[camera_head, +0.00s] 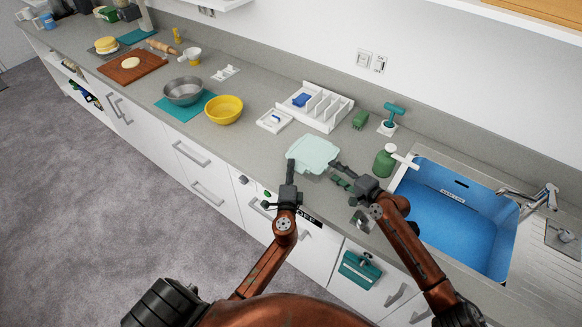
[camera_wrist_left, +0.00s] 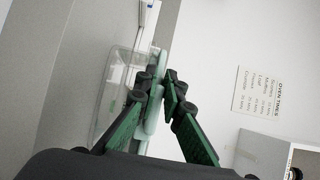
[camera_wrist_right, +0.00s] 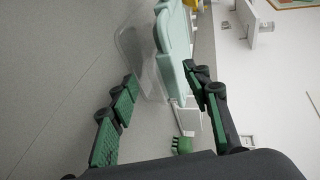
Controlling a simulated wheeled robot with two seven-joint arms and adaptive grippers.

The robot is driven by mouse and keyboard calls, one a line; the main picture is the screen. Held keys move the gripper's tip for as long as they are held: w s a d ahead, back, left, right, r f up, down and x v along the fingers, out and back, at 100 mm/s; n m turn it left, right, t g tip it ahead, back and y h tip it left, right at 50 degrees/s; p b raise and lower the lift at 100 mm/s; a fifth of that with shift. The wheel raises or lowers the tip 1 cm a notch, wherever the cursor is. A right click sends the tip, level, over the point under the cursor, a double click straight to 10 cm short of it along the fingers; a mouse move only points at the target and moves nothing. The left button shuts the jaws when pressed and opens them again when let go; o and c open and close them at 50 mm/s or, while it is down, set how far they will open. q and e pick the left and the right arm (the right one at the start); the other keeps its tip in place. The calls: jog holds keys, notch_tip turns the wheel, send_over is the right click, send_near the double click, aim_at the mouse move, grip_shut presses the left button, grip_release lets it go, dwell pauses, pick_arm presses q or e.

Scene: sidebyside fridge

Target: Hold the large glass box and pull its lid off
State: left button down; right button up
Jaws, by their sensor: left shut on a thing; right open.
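The large glass box has clear walls, seen in the left wrist view (camera_wrist_left: 112,92) and the right wrist view (camera_wrist_right: 136,52). Its pale mint lid (camera_head: 314,151) sits on top, on the counter left of the sink; the lid also shows in the right wrist view (camera_wrist_right: 176,45). My left gripper (camera_head: 291,172) is at the lid's front edge, its fingertips (camera_wrist_left: 160,85) closed on the mint rim. My right gripper (camera_head: 343,174) is open beside the lid's right end. In the right wrist view its fingers (camera_wrist_right: 165,82) stand apart on either side of the box's near end.
A blue sink (camera_head: 455,215) and a green soap bottle (camera_head: 384,161) stand to the right. A yellow bowl (camera_head: 224,109) is at left.

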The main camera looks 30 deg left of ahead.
jog(key=v, duration=1)
jog(key=shift+s+d+f, duration=0.1)
jog(key=shift+d, duration=0.05)
pick_arm(q)
jog(key=c, duration=2)
grip_release()
jog(key=shift+d, duration=0.1)
jog(key=v, duration=1.2)
jog(key=shift+f, duration=0.1)
